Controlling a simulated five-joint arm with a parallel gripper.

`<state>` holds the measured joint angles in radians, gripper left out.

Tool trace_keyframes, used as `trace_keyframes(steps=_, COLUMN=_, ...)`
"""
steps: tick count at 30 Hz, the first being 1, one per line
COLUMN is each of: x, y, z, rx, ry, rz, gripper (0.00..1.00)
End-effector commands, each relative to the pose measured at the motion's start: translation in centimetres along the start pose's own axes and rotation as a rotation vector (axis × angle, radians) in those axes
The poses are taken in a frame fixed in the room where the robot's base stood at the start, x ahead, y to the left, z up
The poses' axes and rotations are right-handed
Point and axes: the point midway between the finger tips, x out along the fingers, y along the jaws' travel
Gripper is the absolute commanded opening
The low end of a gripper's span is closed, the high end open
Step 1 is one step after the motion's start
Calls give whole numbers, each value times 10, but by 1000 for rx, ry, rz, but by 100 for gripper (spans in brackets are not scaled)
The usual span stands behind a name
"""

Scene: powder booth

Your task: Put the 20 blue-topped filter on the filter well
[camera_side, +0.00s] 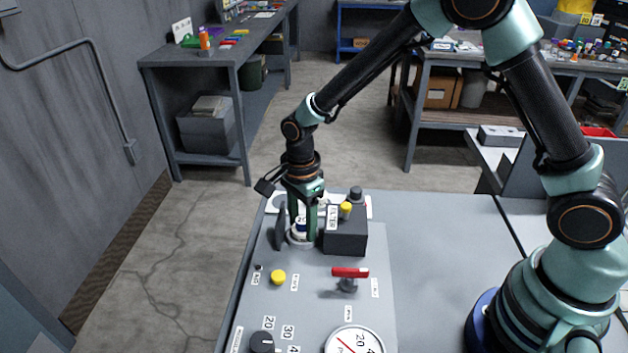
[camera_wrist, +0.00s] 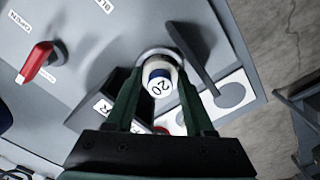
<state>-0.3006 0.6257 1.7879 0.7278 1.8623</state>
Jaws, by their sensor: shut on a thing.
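The filter (camera_wrist: 158,82), white with a blue band and "20" on its top, stands between the fingers of my gripper (camera_wrist: 158,72). In the side view the filter (camera_side: 300,225) shows as white and blue between the green fingers of my gripper (camera_side: 302,233), which are shut on it. The filter well (camera_side: 296,242) is a pale ring on the grey panel directly below. Its rim (camera_wrist: 157,53) also shows around the filter in the wrist view. The filter's lower end is hidden, so I cannot tell how deep it sits.
A dark upright flap (camera_side: 280,229) stands close left of the well. A red-handled valve (camera_side: 350,272), a yellow button (camera_side: 278,277) and a gauge (camera_side: 354,341) are nearer. The grey table (camera_side: 440,260) to the right is clear.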

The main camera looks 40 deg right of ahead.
Motion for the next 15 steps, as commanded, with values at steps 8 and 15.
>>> trace_keyframes(steps=8, x=1, y=0, z=0, rx=0, ry=-1, rz=-2, gripper=0)
trace_keyframes(steps=15, x=2, y=1, z=0, rx=-1, ry=0, rz=1, gripper=88)
